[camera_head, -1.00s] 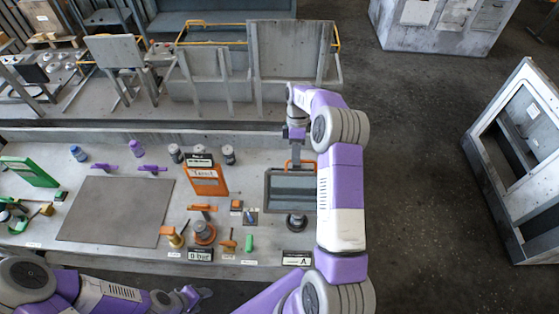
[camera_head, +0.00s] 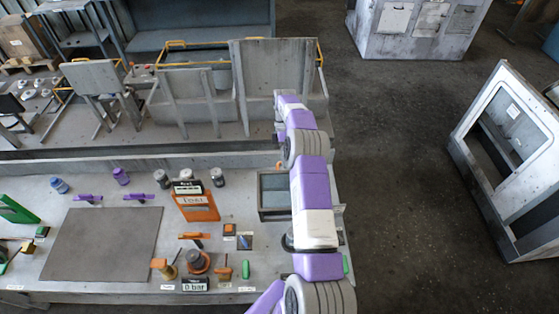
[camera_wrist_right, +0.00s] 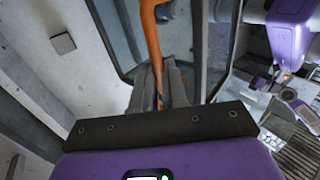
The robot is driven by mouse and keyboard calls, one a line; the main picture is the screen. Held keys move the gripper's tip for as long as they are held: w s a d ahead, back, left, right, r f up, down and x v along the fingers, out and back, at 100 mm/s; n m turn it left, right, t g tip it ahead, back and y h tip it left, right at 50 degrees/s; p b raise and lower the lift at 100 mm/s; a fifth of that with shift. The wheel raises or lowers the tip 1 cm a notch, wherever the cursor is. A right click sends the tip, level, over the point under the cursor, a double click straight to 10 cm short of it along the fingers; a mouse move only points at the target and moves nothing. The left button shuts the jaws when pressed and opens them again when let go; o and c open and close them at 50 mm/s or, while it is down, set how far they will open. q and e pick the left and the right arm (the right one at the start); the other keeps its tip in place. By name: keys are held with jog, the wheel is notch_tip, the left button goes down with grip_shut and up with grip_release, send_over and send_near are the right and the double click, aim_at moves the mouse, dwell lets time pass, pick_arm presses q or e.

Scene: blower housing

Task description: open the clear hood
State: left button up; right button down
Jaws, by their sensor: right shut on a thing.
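The clear hood (camera_head: 274,190) is a dark-framed pane at the right end of the bench, partly covered by my right arm. In the right wrist view its clear pane and dark frame (camera_wrist_right: 198,50) run just beyond the fingers. Its orange handle (camera_wrist_right: 151,40) passes between the fingers of my right gripper (camera_wrist_right: 168,80), which is shut on it. In the head view only a small orange bit of the handle (camera_head: 279,166) shows by the wrist, and the fingers are hidden. I cannot tell how far the hood is lifted. My left gripper is out of view.
An orange framed sign (camera_head: 197,206) and a small valve (camera_head: 198,262) stand left of the hood. A grey mat (camera_head: 102,245) lies on the bench. Metal bins (camera_head: 195,95) stand behind it. Open floor (camera_head: 400,170) lies to the right.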

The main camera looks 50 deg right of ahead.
jog(key=shift+d+f, duration=0.35)
jog(key=shift+f, duration=0.1)
dwell(0.3)
jog(key=c, duration=1.2)
grip_release()
jog(key=shift+w+d, duration=0.1)
jog(key=shift+d, duration=0.05)
jog(key=shift+o, duration=0.2)
jog(key=shift+r, duration=0.1)
jog(key=shift+w+r, duration=0.1)
